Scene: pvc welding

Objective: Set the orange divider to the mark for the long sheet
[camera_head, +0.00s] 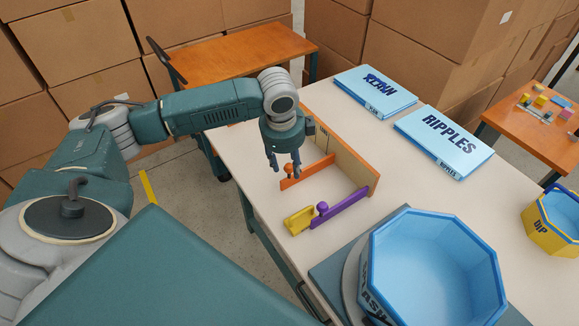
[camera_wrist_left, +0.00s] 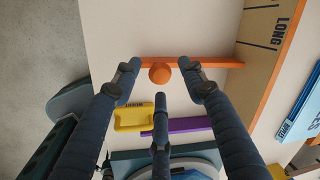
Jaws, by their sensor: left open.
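The orange divider (camera_head: 318,171) is a thin upright strip with a round orange knob (camera_wrist_left: 160,73). Its far end meets the tan backboard (camera_head: 348,160). In the left wrist view the backboard (camera_wrist_left: 262,75) carries dark mark lines and the word LONG (camera_wrist_left: 283,31); the divider (camera_wrist_left: 215,63) lies a little below the line nearest LONG. My left gripper (camera_head: 284,164) is over the knob, fingers pointing down. In the wrist view its open fingertips (camera_wrist_left: 160,65) are on both sides of the knob, with no clear contact. My right gripper is out of view.
A purple divider (camera_head: 342,206) and a yellow block (camera_head: 298,220) lie nearer on the pale table (camera_head: 240,150). A large blue container (camera_head: 435,262) stands in front. Blue flat packs (camera_head: 443,140) lie beyond the backboard. A yellow-and-blue tub (camera_head: 552,220) is at right.

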